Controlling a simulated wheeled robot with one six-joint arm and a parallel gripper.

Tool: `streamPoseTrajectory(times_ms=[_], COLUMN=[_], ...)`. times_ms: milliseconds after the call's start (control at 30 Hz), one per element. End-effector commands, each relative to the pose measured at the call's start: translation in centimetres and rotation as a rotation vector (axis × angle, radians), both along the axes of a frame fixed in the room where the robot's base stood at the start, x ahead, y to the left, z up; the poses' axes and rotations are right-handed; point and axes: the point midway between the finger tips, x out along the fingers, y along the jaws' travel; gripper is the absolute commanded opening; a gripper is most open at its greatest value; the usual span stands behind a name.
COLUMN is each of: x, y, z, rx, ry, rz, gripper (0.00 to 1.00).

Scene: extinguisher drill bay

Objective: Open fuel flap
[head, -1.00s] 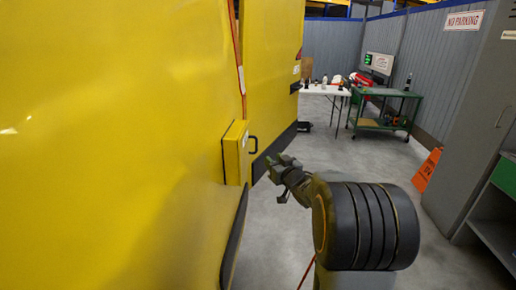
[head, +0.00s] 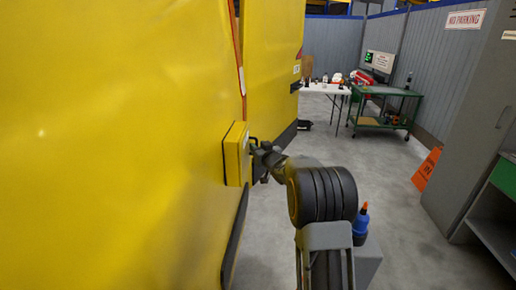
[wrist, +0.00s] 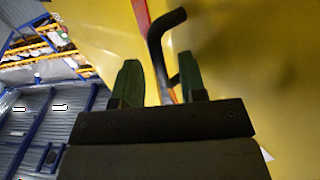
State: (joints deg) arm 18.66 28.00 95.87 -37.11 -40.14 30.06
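The fuel flap (head: 236,155) is a yellow box-shaped panel standing out from the side of the yellow vehicle (head: 120,150). It looks closed. Its black bar handle is on the right face and is mostly covered by my gripper (head: 257,150) in the head view. In the wrist view the bent black handle (wrist: 160,50) reaches down between the two green fingers of my gripper (wrist: 160,82). The fingers stand apart, with visible gaps beside the handle. I cannot tell whether either finger touches it.
A white table (head: 325,89) and a green cart (head: 384,108) stand at the back. An orange sign (head: 427,168) leans by the grey cabinet (head: 475,130) on the right. A blue bottle with an orange tip (head: 361,222) is close to my arm.

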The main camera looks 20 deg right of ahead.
Motion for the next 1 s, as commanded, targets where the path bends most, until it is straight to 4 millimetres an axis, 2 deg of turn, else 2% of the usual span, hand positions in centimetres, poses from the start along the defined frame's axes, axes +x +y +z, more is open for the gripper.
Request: streamPoseTrajectory(times_ms=[167, 567, 1000], x=[0.0, -0.02, -0.08], y=[0.02, 0.03, 0.01], z=[-0.03, -0.03, -0.09], rx=[0.0, 0.0, 0.0], ry=[0.001, 0.001, 0.0], rz=[0.0, 0.0, -0.004], gripper=[0.38, 0.0, 0.0])
